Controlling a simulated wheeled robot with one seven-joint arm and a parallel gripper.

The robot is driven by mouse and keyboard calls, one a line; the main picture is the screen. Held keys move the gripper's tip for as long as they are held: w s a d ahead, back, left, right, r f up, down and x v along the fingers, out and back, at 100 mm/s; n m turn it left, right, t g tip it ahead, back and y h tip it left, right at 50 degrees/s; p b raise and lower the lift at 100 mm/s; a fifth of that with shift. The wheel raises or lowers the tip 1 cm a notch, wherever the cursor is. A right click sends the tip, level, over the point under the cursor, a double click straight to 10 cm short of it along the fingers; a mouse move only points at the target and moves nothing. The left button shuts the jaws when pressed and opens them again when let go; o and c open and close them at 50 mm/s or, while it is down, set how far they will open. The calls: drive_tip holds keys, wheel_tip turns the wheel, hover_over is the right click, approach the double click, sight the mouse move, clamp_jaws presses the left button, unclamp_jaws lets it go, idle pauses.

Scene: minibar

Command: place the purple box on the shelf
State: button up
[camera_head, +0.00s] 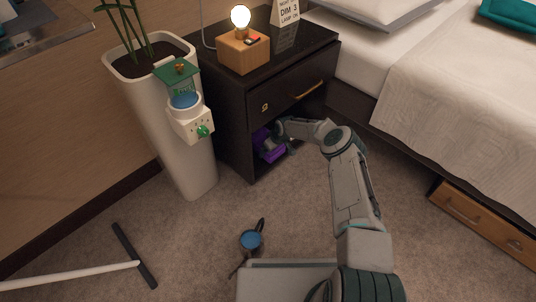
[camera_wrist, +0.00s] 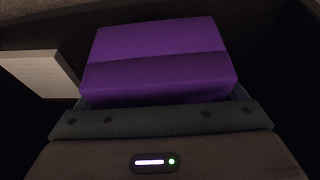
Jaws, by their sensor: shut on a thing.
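The purple box (camera_head: 267,145) is inside the open lower compartment of the dark nightstand (camera_head: 229,115). In the wrist view the purple box (camera_wrist: 160,62) fills the middle, directly in front of my gripper (camera_wrist: 160,103). My gripper (camera_head: 281,150) reaches into the compartment from the right and is shut on the purple box. The fingertips are hidden behind the box in the wrist view. The compartment floor, the shelf (camera_head: 257,172), shows only at its front edge; I cannot tell whether the box touches it.
A white block-like object (camera_wrist: 38,72) is left of the box in the wrist view. The nightstand's drawer (camera_head: 292,94) is above the compartment. A tall white planter (camera_head: 178,150) stands left, the bed (camera_head: 450,110) right. A blue cup-like object (camera_head: 251,240) is on the carpet.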

drive_tip(key=shift+w+a, duration=0.4)
drive_tip(key=shift+w, duration=0.05)
drive_tip(key=shift+w+a+b, duration=0.25)
drive_tip(key=shift+b, duration=0.25)
wheel_tip(320, 180, down, 4)
drive_tip(key=shift+r+b, duration=0.25)
drive_tip(key=shift+b, duration=0.75)
drive_tip(key=shift+r, duration=0.1)
drive_tip(key=o, duration=0.9)
drive_tip(key=shift+f, duration=0.2)
